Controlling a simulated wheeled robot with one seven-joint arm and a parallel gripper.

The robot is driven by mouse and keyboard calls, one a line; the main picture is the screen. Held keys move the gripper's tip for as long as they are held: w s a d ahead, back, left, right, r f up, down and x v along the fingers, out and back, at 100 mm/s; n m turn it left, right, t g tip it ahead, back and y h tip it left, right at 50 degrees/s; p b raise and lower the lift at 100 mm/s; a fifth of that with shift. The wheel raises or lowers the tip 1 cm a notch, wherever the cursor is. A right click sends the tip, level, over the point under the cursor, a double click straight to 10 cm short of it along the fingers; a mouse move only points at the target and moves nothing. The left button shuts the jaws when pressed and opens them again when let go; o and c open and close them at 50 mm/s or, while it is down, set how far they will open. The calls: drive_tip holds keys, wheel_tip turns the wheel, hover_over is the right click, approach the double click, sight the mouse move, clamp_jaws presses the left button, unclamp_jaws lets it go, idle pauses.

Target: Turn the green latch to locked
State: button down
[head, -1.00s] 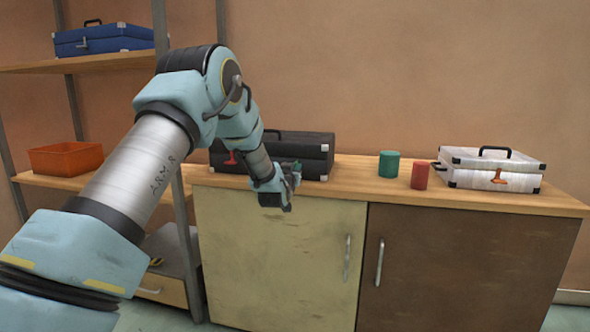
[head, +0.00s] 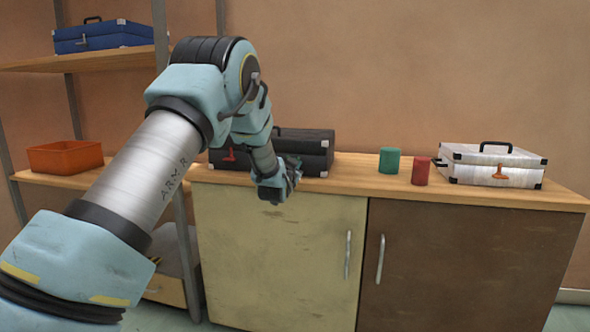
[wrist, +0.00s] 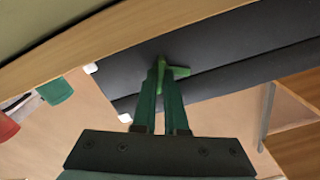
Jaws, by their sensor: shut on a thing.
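The green latch (wrist: 178,71) shows in the wrist view on the front of the black case (wrist: 218,55). My gripper (wrist: 161,72) is shut on the latch, with its two green fingers close together around it. In the head view the black case (head: 318,146) stands on the cabinet top, and my gripper (head: 293,170) is at its front face, right of the case's red latch (head: 230,155). The green latch is hidden behind my gripper in the head view.
Right of the black case on the cabinet top (head: 350,173) stand a green cylinder (head: 389,161), a red cylinder (head: 421,171) and a silver case (head: 470,166). A shelf at left holds an orange bin (head: 65,157) and a blue case (head: 104,38).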

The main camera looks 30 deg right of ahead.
drive_tip(key=m+b, duration=0.1)
drive_tip(key=m, duration=0.2)
drive_tip(key=shift+s+f+m, duration=0.1)
drive_tip(key=shift+f+m, duration=0.05)
drive_tip(key=shift+m, duration=0.25)
drive_tip(key=m+b, duration=0.2)
drive_tip(key=m, duration=0.1)
drive_tip(key=shift+d+m, duration=0.1)
drive_tip(key=shift+m, duration=0.2)
drive_tip(key=m+b, duration=0.1)
drive_tip(key=m, duration=0.4)
drive_tip(key=shift+f+b, duration=0.1)
drive_tip(key=shift+b, duration=0.25)
drive_tip(key=shift+m, duration=0.4)
drive_tip(key=c, duration=1)
unclamp_jaws()
drive_tip(key=shift+o, duration=0.2)
